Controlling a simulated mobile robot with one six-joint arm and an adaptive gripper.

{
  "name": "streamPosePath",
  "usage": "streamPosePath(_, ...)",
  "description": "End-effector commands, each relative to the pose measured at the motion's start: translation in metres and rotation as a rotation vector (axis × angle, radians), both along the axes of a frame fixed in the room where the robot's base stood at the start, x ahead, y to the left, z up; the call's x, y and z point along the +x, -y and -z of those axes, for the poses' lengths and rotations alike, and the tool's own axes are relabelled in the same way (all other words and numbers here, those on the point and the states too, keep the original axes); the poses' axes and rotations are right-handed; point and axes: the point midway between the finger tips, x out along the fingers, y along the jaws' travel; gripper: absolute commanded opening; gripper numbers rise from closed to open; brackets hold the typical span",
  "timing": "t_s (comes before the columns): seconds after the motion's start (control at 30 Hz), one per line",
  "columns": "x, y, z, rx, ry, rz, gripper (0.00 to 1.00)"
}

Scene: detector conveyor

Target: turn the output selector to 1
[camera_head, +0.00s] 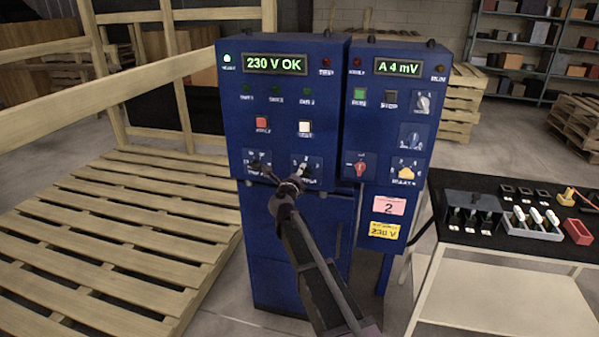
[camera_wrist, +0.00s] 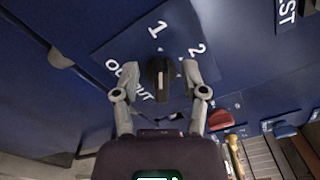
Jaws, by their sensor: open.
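The output selector is a dark knob (camera_wrist: 158,78) with a white line, on a blue plate marked OUTPUT, 1 and 2 in the wrist view. The figure 1 is above the knob and the 2 is to its upper right. The white line runs nearly straight up in the picture; I cannot tell for sure which position it marks. My gripper (camera_wrist: 162,70) is open, with one finger on each side of the knob, apart from it as far as I see. In the head view my gripper (camera_head: 294,181) reaches the lower right plate of the left cabinet, mostly covering the knob.
Another dark knob (camera_head: 259,164) sits just left. A red knob (camera_head: 360,167) and a yellow knob (camera_head: 405,172) are on the right cabinet. Red (camera_head: 261,123) and white (camera_head: 305,127) buttons are above. A wooden pallet lies left; a black-topped bench (camera_head: 470,240) stands right.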

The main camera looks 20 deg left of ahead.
Motion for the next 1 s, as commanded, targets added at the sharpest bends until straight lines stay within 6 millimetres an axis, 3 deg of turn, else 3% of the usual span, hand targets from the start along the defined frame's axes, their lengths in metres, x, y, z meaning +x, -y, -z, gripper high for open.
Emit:
streamPosePath(0.6,-0.092,0.001,0.0,0.0,-0.001,0.0,0.56)
streamPosePath(1.0,-0.106,0.0,0.0,0.0,0.0,0.001,0.56)
